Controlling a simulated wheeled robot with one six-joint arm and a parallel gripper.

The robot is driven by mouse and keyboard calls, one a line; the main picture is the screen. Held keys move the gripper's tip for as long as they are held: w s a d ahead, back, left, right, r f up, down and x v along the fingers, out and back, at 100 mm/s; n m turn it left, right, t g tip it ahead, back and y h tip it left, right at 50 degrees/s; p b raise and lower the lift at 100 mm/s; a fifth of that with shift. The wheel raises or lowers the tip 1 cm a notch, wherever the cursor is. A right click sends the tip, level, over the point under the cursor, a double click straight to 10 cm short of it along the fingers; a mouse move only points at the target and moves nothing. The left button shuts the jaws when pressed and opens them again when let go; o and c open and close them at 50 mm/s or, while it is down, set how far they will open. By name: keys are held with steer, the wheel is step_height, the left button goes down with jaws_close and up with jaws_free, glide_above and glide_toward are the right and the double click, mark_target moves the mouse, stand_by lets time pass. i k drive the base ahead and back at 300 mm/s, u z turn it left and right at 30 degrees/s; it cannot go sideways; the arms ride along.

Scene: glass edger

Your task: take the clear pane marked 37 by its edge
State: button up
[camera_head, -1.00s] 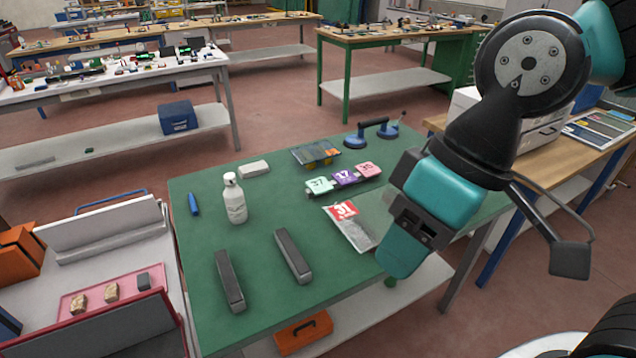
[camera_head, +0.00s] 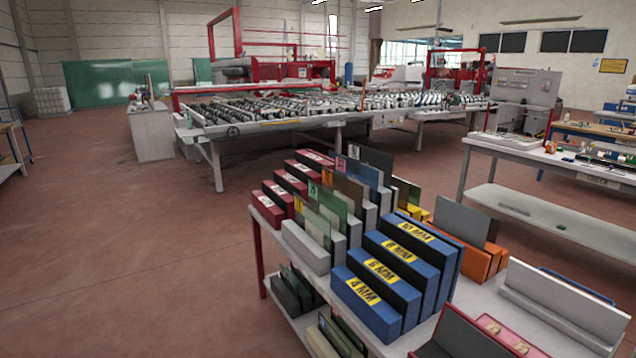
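Several glass panes stand upright in a slotted rack on a white-topped table. Among them are a greenish pane (camera_head: 315,224) at the near left, a blue-grey pane (camera_head: 364,175) farther back and a dark pane (camera_head: 371,160) at the back. Some carry small coloured tags: yellow (camera_head: 298,203), green (camera_head: 312,190), orange (camera_head: 327,174) and pink (camera_head: 352,151). The numbers on the tags are too small to read surely, so I cannot tell which pane is marked 37. My gripper is not in this view.
Blue blocks (camera_head: 366,308) marked in millimetres stand right of the panes, red blocks (camera_head: 267,208) left. Orange blocks (camera_head: 474,258) and a white stand (camera_head: 565,300) are farther right. A roller table (camera_head: 300,104) stands behind. The floor (camera_head: 130,250) at left is clear.

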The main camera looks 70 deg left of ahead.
mark_target(315, 223)
steer(key=u, duration=0.45)
steer(key=k, duration=1)
steer(key=u, duration=1.15)
steer(key=i, duration=0.55)
steer(key=u, duration=0.7)
steer(key=i, duration=1.15)
steer(key=z, duration=0.55)
